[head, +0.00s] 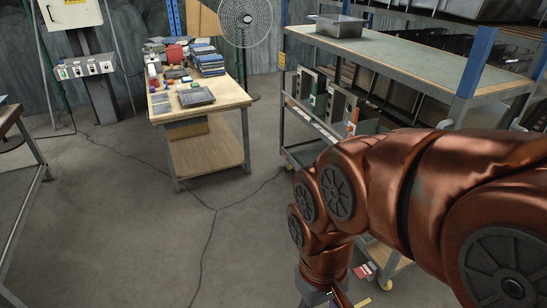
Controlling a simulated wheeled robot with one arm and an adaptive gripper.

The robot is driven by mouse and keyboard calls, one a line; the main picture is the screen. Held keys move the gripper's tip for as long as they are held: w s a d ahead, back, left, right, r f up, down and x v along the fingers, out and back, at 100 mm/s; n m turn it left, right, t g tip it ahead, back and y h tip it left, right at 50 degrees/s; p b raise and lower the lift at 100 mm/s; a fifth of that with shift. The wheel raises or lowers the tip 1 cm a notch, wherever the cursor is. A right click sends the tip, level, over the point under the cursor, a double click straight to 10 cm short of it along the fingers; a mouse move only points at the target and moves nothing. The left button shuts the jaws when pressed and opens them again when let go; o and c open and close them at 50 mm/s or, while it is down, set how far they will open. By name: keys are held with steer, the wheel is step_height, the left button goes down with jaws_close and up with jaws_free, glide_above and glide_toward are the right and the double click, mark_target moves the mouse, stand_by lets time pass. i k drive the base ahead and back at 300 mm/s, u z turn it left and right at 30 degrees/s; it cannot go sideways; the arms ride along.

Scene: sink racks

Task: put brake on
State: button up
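A wheeled cart (385,62) with a green-grey top and a lower shelf stands on the right in the head view. A small red and white part (365,271), perhaps a brake pedal, shows low by its near end, beside a yellowish caster (385,283). Another caster (290,160) is at its far left corner. My copper-coloured arm covers much of the cart's near side. My gripper (338,297) points down at the bottom edge, just left of the red part. Its fingers are mostly cut off, so its opening and any contact cannot be seen.
A wooden workbench (215,103) with books and boxes stands at the back left. A round fan (245,20) is behind it. A dark cable (216,210) lies across the floor. A metal table leg is at the left edge.

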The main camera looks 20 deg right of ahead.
mark_target(364, 271)
steer(key=z, duration=1.65)
steer(key=k, duration=0.3)
steer(key=u, duration=0.9)
steer(key=i, duration=0.8)
steer(key=u, duration=0.25)
